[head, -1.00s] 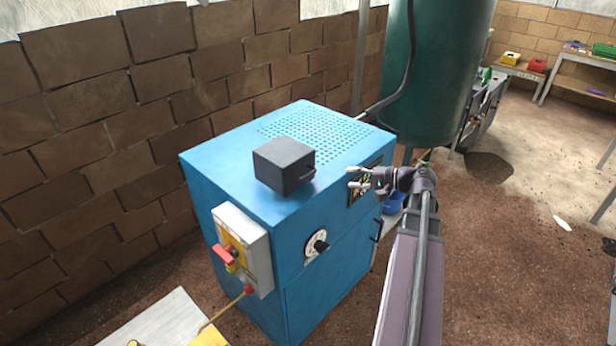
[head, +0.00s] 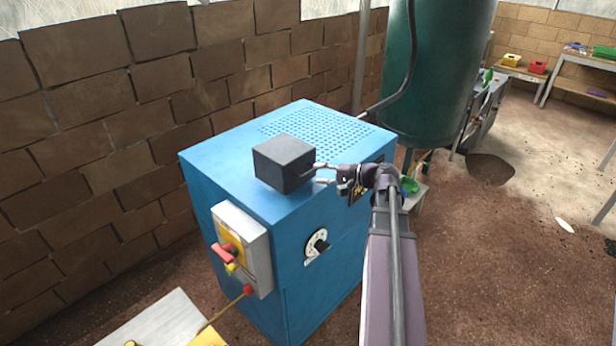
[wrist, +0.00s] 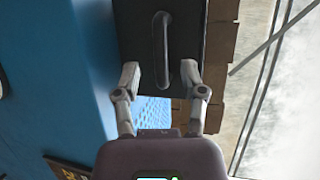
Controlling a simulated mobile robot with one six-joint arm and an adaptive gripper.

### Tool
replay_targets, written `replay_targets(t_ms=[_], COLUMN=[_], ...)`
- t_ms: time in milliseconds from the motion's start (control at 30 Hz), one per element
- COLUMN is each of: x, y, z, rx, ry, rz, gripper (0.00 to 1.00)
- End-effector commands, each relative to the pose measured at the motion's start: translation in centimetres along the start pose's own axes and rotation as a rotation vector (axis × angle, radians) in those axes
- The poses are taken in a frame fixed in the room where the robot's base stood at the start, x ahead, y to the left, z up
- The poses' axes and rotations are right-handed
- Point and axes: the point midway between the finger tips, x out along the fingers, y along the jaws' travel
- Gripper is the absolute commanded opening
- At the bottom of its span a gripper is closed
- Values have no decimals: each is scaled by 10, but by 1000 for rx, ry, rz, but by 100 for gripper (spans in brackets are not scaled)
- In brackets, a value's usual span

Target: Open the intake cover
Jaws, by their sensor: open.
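The intake cover appears to be the dark grey box (head: 284,164) on top of the blue machine (head: 320,215). In the wrist view the dark cover face (wrist: 188,30) carries a raised bar handle (wrist: 162,50). My gripper (head: 322,174) is at the cover's right side in the head view. In the wrist view my gripper (wrist: 160,78) is open, with one fingertip on each side of the handle's lower end. I cannot tell whether either finger touches the handle. The cover sits flat on the machine top.
A red switch (head: 227,254) and a dial (head: 318,245) are on the machine's front. A green tank (head: 440,80) stands behind it, and a brick wall (head: 90,130) runs along the left. The floor (head: 500,270) at the right is mostly clear.

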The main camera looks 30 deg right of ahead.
Motion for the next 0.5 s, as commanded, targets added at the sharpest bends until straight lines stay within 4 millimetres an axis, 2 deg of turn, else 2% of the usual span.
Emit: replay_targets(t_ms=[200, 500], x=[23, 34], y=[1, 0], z=[0, 0], rx=[0, 1], ry=[-1, 1], rz=[0, 0], gripper=[54, 54])
